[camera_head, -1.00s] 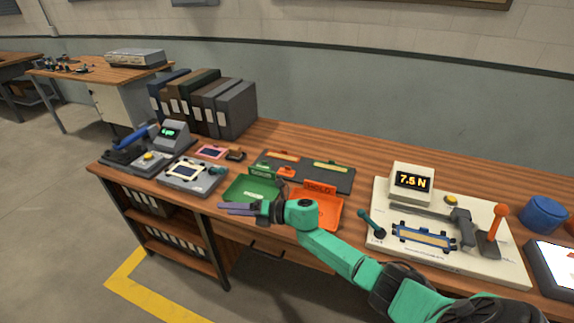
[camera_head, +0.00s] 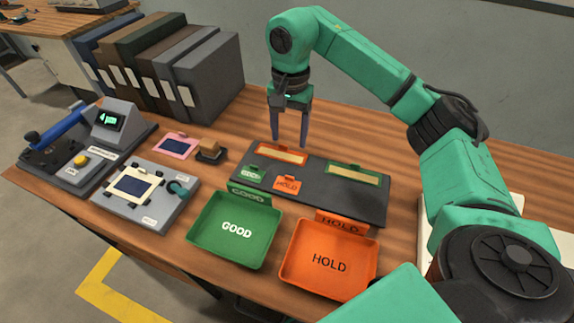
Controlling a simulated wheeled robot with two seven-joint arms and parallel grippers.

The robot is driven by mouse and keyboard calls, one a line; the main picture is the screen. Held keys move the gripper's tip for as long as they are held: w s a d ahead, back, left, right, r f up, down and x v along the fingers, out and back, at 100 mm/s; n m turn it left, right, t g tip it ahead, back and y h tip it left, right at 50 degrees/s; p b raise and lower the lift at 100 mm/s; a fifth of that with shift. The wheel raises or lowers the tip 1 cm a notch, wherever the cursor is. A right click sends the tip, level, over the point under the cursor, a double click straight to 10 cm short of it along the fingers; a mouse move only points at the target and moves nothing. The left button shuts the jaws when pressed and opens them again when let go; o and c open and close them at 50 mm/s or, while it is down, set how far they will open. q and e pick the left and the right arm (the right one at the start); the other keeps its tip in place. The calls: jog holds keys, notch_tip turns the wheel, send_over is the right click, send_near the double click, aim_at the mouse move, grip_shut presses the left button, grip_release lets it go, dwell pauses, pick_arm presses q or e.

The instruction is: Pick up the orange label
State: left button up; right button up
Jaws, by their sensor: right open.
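The small orange label (camera_head: 287,184) reads HOLD and lies on the dark tray (camera_head: 325,196), beside a small green label (camera_head: 254,175). My right gripper (camera_head: 289,141) points down, open and empty, above the back edge of the tray. In the picture its fingertips are just above an orange-framed strip (camera_head: 281,156) and higher than the orange label, apart from it. My left gripper is out of view.
A green GOOD tray (camera_head: 237,250) and an orange HOLD tray (camera_head: 327,281) stand in front. A green-framed strip (camera_head: 353,178) lies right of the labels. Binders (camera_head: 215,85) stand at the back left, devices at left.

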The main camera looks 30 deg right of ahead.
jog(key=p, duration=0.1)
send_over(289, 177)
notch_tip(289, 177, down, 6)
jog(key=f, duration=0.1)
notch_tip(289, 177, down, 6)
jog(key=shift+s+f+p, duration=0.1)
jog(key=shift+f+p, duration=0.1)
jog(key=shift+p, duration=0.7)
jog(key=shift+f, duration=0.35)
jog(key=c, duration=1)
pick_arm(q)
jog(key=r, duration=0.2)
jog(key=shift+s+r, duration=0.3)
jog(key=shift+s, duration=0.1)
pick_arm(e)
grip_shut()
jog(key=shift+r, duration=0.15)
